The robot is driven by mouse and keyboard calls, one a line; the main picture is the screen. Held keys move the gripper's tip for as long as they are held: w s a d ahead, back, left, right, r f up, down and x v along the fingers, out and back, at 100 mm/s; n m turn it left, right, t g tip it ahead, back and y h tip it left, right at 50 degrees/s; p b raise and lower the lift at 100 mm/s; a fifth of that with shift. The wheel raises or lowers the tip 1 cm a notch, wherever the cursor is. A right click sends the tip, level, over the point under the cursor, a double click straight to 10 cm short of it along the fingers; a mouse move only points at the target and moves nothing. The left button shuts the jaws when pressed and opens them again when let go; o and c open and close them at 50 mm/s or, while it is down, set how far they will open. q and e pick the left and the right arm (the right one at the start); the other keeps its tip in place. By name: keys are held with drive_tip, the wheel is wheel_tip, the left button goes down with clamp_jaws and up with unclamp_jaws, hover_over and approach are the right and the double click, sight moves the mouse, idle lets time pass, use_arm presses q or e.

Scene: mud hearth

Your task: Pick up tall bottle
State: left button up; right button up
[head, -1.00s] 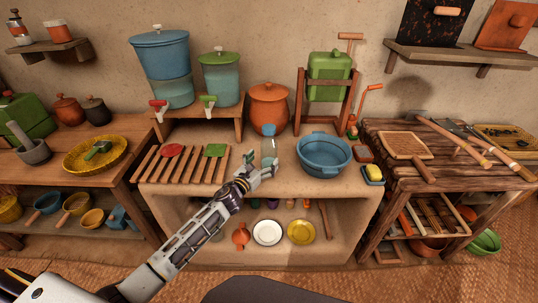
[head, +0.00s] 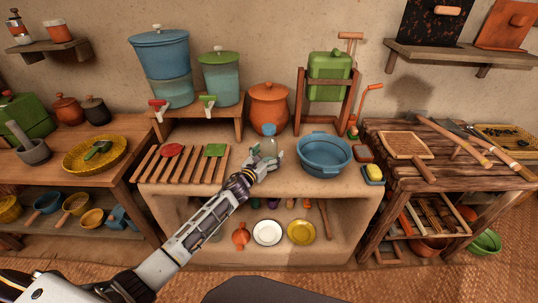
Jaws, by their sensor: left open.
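A tall clear bottle (head: 270,144) with a blue cap stands upright on the mud hearth top (head: 285,182), between the slatted wooden rack and the blue basin. My left gripper (head: 271,158) is open at the bottle, its fingers overlapping the bottle's lower part in the head view. The gripper hides the bottle's base. I cannot tell whether the fingers touch the bottle or are on both sides of it. My right gripper is not in view.
A blue basin (head: 324,158) stands close to the right of the bottle. An orange lidded pot (head: 268,106) is just behind it. The slatted rack (head: 170,173) with red and green items lies to the left. Bare hearth top lies in front.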

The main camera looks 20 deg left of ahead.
use_arm(q)
drive_tip(key=shift+w, duration=0.25)
idle(0.3)
drive_tip(key=c, duration=1.2)
drive_tip(key=shift+r, duration=0.15)
